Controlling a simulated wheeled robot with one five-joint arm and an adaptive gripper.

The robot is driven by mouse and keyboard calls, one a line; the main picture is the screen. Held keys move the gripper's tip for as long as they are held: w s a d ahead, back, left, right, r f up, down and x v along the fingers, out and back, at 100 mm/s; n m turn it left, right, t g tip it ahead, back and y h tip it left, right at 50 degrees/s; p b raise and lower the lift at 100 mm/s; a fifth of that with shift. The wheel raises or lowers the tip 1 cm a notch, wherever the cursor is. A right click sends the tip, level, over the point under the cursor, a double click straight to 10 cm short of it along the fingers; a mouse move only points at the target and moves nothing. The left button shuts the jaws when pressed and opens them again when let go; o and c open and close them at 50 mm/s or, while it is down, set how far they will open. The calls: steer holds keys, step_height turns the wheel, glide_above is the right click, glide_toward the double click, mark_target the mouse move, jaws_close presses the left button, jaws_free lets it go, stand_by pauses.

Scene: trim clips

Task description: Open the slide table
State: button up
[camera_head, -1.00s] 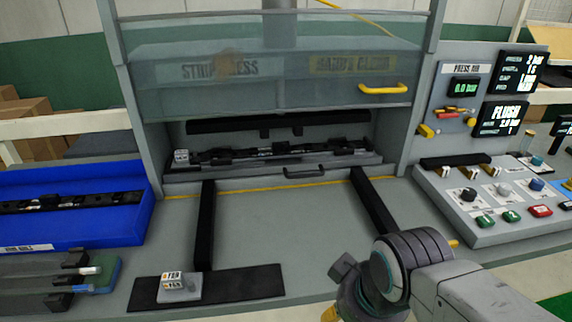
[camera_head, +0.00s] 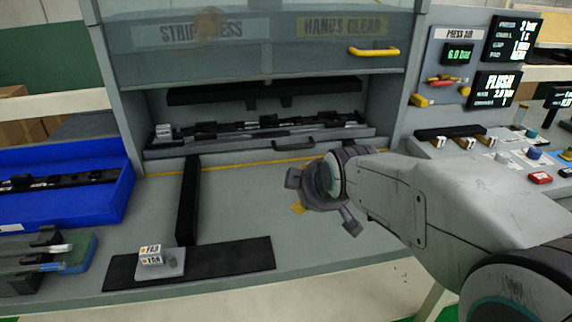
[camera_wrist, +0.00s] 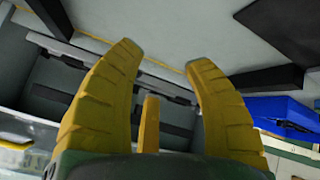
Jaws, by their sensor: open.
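The slide table (camera_head: 222,148) sits inside the press opening, pushed back between the side walls, with a dark strip part lying along it. Its black handle (camera_head: 295,144) is on the front edge, and it also shows in the wrist view (camera_wrist: 60,57). My gripper (camera_head: 298,208) is right of and in front of the handle, apart from it, above the bench. In the wrist view its yellow fingers (camera_wrist: 163,55) are spread with nothing between them. In the head view my own wrist hides most of the fingers.
The clear guard (camera_head: 245,60) with a yellow handle (camera_head: 374,51) is raised above the opening. A black rail (camera_head: 188,200) runs along the bench, with a cross plate (camera_head: 225,262) at the front. A blue bin (camera_head: 120,195) stands left; the button panel (camera_head: 500,160) stands right.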

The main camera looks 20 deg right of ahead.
mark_target(287, 148)
steer(key=w+d+f+n+t+b, duration=0.1)
steer(key=w+n+t+b, duration=0.1)
steer(key=w, duration=0.5)
steer(key=w+d+f+n+t+b, duration=0.1)
steer(key=w+f+n+t+b, duration=0.1)
steer(key=w+n+b, duration=0.2)
steer(key=w+d+f+n+t+b, duration=0.1)
steer(key=w+f+n+t+b, duration=0.1)
steer(key=w, duration=0.9)
steer(key=shift+f+n+t+h+b, duration=0.3)
steer(key=shift+n+t+b, duration=0.1)
steer(key=shift+n+b, duration=0.35)
steer(key=shift+w, duration=0.45)
steer(key=shift+p+x, duration=0.4)
steer(key=shift+x, duration=2.85)
steer(key=shift+c, duration=0.2)
jaws_close()
